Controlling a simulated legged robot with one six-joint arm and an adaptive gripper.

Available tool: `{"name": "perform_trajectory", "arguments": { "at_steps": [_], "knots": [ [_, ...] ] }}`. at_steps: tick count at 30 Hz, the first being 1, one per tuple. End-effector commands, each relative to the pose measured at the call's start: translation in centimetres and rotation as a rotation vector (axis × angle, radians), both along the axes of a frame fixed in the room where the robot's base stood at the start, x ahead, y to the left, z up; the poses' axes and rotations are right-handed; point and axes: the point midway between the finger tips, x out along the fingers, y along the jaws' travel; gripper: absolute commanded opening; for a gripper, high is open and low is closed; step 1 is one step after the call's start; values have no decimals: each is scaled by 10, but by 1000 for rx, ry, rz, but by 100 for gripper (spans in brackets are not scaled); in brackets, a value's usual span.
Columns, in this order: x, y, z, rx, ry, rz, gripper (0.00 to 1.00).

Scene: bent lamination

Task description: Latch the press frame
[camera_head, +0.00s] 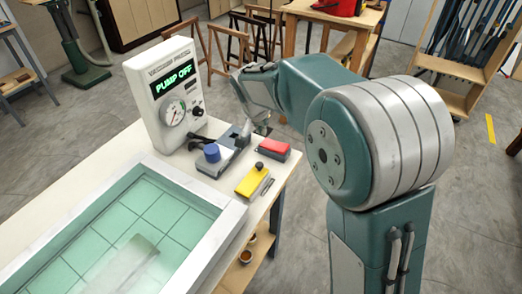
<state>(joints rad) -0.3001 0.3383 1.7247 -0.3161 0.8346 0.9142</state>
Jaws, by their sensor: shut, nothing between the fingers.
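The press frame (232,213) is a white rim around a translucent green gridded panel (165,212) on the bench. A pale, blurry shape shows under the panel near the bottom edge of the picture. My gripper (264,129) is shut and empty, pointing down just right of the dark fitting. My arm partly hides its wrist, and I cannot tell whether the fingertips touch anything.
A white vacuum press control box (165,95) reading "PUMP OFF" stands behind the frame. A red block (272,149) and a yellow block with a black knob (254,181) lie near the bench's right edge. Sawhorses (222,45) stand beyond on open floor.

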Motion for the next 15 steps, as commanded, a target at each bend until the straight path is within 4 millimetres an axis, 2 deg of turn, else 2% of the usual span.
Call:
{"name": "perform_trajectory", "arguments": {
  "at_steps": [5,15],
  "knots": [
    [6,-5,-20,-1,5,-2,0],
    [25,-12,-78,-1,4,-1,0]
  ]
}}
